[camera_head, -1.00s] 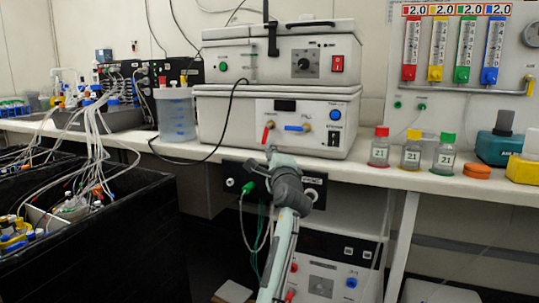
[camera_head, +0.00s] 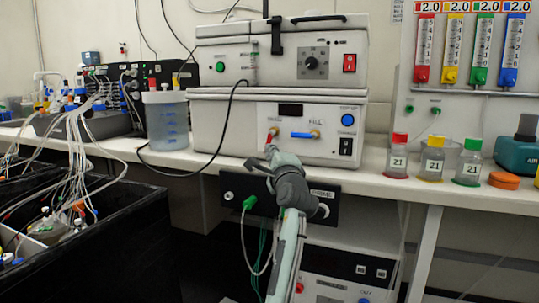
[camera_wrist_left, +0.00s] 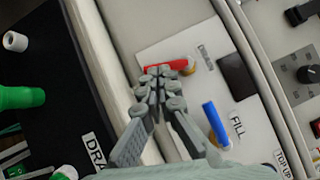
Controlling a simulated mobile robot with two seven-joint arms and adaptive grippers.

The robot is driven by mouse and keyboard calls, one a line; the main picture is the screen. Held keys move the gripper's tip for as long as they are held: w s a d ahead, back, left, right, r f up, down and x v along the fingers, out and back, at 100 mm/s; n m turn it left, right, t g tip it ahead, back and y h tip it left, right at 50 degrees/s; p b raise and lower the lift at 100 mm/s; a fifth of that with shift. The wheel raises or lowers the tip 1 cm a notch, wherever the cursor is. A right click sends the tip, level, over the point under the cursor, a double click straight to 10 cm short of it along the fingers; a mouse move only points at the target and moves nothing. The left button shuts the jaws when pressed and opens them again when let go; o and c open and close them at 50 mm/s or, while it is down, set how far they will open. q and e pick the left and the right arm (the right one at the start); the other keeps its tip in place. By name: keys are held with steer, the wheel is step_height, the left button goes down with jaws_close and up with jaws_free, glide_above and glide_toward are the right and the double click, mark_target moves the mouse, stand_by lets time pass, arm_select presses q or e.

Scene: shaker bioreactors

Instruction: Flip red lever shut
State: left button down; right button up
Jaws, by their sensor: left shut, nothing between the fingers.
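The red lever (camera_head: 270,135) is on the front panel of the white lower box (camera_head: 208,128). It points roughly downward from its pivot, while the blue lever (camera_head: 302,134) beside it lies sideways. My left gripper (camera_head: 270,151) is at the red lever's lower end, with closed fingers and nothing held. In the left wrist view, the shut fingertips (camera_wrist_left: 158,76) overlap the near end of the red lever (camera_wrist_left: 180,65); I cannot tell whether they touch it. The blue lever (camera_wrist_left: 216,122) is to their right, by the FILL label. My right gripper is not in view.
Three capped bottles, red (camera_head: 397,160), yellow (camera_head: 432,160) and green (camera_head: 468,165), stand on the white bench (camera_head: 375,188) to the right. A clear blue-tinted container (camera_head: 166,125) stands left of the box. A black cable hangs across the box's left side.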

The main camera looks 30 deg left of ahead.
arm_select(q)
steer(key=shift+w+a+r, duration=0.1)
steer(key=shift+w+a, duration=0.05)
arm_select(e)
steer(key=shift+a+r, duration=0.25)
arm_select(q)
steer(key=shift+a+m, duration=0.1)
steer(key=shift+m, duration=0.2)
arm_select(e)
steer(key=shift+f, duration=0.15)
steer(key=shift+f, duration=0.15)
arm_select(q)
steer(key=shift+a+m+t+y, duration=0.3)
steer(key=shift+m+t, duration=0.2)
steer(key=shift+m, duration=0.2)
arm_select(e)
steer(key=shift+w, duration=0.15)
